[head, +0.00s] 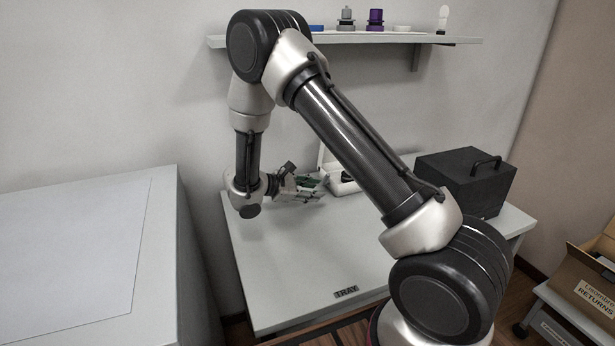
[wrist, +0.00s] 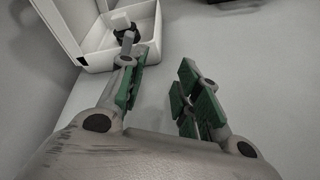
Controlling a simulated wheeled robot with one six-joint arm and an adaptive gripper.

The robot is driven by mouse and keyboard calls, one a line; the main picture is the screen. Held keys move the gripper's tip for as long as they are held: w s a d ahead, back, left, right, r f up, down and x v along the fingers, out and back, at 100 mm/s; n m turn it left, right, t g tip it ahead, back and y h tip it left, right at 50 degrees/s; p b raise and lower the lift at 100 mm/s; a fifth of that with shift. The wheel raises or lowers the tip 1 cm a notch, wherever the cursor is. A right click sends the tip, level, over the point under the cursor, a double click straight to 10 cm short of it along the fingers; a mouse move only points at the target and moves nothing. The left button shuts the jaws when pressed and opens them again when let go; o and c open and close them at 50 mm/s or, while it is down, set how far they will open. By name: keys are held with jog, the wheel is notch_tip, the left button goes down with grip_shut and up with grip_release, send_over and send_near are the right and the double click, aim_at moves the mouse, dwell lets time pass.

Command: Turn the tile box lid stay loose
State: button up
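The tile box is a white open box (wrist: 97,60) in the upper left of the wrist view, with its white lid (wrist: 58,22) raised at the left. A dark knob-like part (wrist: 127,33) shows inside it beside a pale block; I cannot tell for sure whether it is the lid stay. In the head view the box (head: 345,187) is partly hidden behind my arm. My gripper (wrist: 162,66) is open and empty, its green-padded fingers apart. The left finger overlaps the box's near wall in the wrist view; contact cannot be told. In the head view my gripper (head: 310,188) is left of the box.
A black case with a handle (head: 467,180) stands on the right of the grey table (head: 285,270). A wall shelf (head: 400,39) holds several small items. A white cabinet (head: 165,230) stands at the left and a cardboard box (head: 585,280) at the right. The table's front left is clear.

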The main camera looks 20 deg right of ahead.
aim_at(325, 178)
jog(key=shift+t+h, duration=0.3)
jog(key=shift+t, duration=0.6)
jog(key=w+r, duration=0.1)
jog(key=w+a+r, duration=0.1)
jog(key=w, duration=0.1)
jog(key=shift+w+a+r, duration=0.15)
jog(key=shift+w+a, duration=0.05)
jog(key=shift+d, duration=0.35)
jog(key=x, duration=0.7)
grip_shut()
